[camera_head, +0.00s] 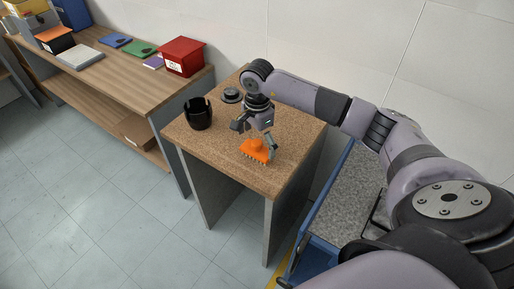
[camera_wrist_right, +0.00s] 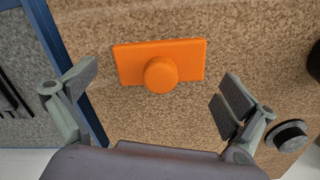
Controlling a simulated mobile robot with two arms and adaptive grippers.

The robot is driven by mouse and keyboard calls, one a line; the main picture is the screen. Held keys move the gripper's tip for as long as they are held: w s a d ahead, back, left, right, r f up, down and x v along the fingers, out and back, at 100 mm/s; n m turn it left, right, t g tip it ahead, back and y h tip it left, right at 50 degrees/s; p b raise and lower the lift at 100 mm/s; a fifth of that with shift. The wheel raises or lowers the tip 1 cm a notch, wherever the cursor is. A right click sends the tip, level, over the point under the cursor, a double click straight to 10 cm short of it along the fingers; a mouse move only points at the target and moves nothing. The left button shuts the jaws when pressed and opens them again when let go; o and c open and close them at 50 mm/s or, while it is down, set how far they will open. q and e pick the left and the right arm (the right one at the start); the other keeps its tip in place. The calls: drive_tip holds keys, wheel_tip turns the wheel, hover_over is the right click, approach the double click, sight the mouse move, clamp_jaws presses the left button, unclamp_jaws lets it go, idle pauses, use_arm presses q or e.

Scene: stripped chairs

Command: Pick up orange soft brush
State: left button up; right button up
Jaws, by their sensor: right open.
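The orange soft brush (camera_head: 256,151) lies on the speckled brown table (camera_head: 210,148), near its front edge in the head view. It has a rectangular body and a round knob on top. In the right wrist view the brush (camera_wrist_right: 130,62) lies beyond my fingertips, with the knob facing the camera. My right gripper (camera_head: 256,137) is open above the brush. Its two fingers (camera_wrist_right: 152,88) are spread to either side of the knob in the wrist view, and I see no contact. My left gripper is not in view.
A black cup (camera_head: 198,114) and a small dark round item (camera_head: 231,95) stand on the same table. A blue-edged cart (camera_head: 335,205) is right beside it. A wooden bench (camera_head: 110,75) with a red box (camera_head: 181,57) is at the left. Open floor lies at the front left.

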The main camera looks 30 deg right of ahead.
drive_tip(key=shift+f, duration=0.7)
drive_tip(key=shift+c, duration=0.5)
drive_tip(key=shift+s+r, duration=0.1)
drive_tip(key=shift+s, duration=0.1)
drive_tip(key=c, duration=1.3)
drive_tip(key=shift+s+a, duration=0.1)
drive_tip(key=shift+a, duration=0.05)
drive_tip(key=c, duration=0.7)
drive_tip(key=shift+o, duration=0.2)
